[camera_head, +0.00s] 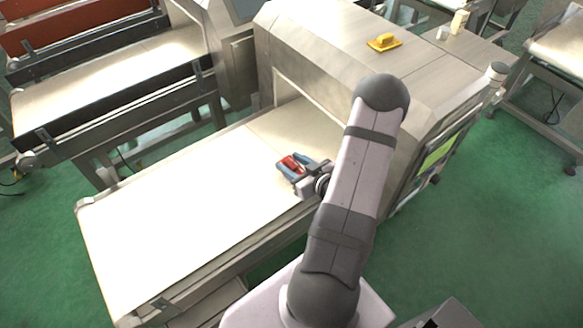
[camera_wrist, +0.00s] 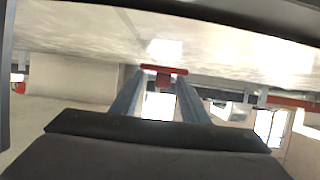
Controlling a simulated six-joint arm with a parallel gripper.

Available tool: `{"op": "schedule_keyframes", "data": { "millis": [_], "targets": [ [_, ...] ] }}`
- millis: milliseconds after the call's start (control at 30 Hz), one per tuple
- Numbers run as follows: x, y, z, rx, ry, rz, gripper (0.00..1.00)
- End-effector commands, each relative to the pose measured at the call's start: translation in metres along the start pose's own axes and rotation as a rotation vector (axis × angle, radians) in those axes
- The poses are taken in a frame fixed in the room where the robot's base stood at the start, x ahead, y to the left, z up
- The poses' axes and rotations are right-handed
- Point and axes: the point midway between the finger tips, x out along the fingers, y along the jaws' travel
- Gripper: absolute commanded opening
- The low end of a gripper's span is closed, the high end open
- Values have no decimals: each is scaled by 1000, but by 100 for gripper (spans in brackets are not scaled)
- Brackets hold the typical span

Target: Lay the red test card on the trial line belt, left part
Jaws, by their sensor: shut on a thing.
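The red test card (camera_head: 291,162) is between the blue fingers of my gripper (camera_head: 293,167), which is shut on it. The card is over the trial line belt (camera_head: 170,210), near the opening of the metal detector. In the wrist view the card (camera_wrist: 163,69) shows as a thin red strip across the tips of my gripper (camera_wrist: 162,82). I cannot tell whether the card touches the belt. The left part of the belt is bare.
The metal detector housing (camera_head: 325,60) stands behind and right of my gripper, with a yellow object (camera_head: 384,42) on top. A second conveyor (camera_head: 110,75) stands at the back left, beyond a gap. The belt left of my gripper is clear.

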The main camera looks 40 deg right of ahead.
Motion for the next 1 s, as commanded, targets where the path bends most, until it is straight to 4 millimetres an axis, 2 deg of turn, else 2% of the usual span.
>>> {"op": "schedule_keyframes", "data": {
  "millis": [200,700,733,800,1000],
  "targets": [
    [8,0,19,1,-1,1,20],
    [11,0,26,-1,0,1,20],
    [11,0,26,-1,0,1,44],
    [10,0,25,-1,0,1,60],
    [10,0,24,-1,0,1,60]
  ]
}}
